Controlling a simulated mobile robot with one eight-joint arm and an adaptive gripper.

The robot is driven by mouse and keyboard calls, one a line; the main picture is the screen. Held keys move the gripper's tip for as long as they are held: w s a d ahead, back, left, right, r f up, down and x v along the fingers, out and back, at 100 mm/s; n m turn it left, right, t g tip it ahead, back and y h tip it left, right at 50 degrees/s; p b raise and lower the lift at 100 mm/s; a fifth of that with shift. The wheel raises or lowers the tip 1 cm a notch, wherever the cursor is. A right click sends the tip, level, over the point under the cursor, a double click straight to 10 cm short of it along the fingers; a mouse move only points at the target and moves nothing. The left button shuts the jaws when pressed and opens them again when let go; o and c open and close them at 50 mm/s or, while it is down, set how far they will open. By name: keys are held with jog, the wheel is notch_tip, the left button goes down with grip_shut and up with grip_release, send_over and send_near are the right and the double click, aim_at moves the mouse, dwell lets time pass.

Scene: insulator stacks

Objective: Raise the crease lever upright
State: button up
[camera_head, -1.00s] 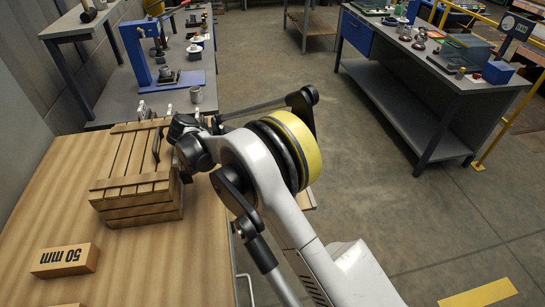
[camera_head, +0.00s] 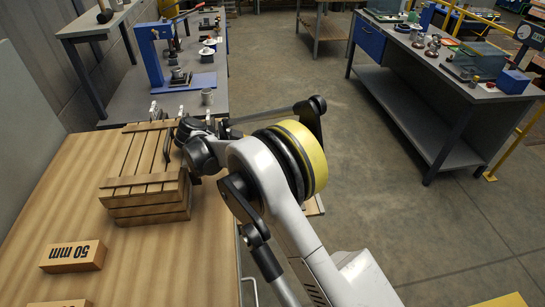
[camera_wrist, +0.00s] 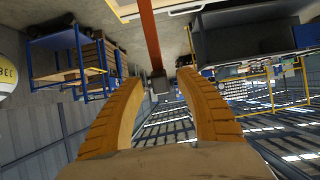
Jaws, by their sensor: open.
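In the wrist view my gripper (camera_wrist: 160,80) has its two ridged orange-yellow fingers wide apart, with nothing held between them. A long orange-red bar (camera_wrist: 151,35) with a dark end shows between and beyond the fingertips; I cannot tell whether it is the crease lever. In the head view my arm reaches over the far right edge of the wooden table, beside the slatted crate, and the fingers cannot be made out there.
The slatted wooden crate (camera_head: 150,202) stands close to the left of my arm's end. A grey cup (camera_head: 207,97) stands near the bench's front. The floor between the benches is open.

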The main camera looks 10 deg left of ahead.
notch_tip(320, 180, up, 10)
dwell(0.4)
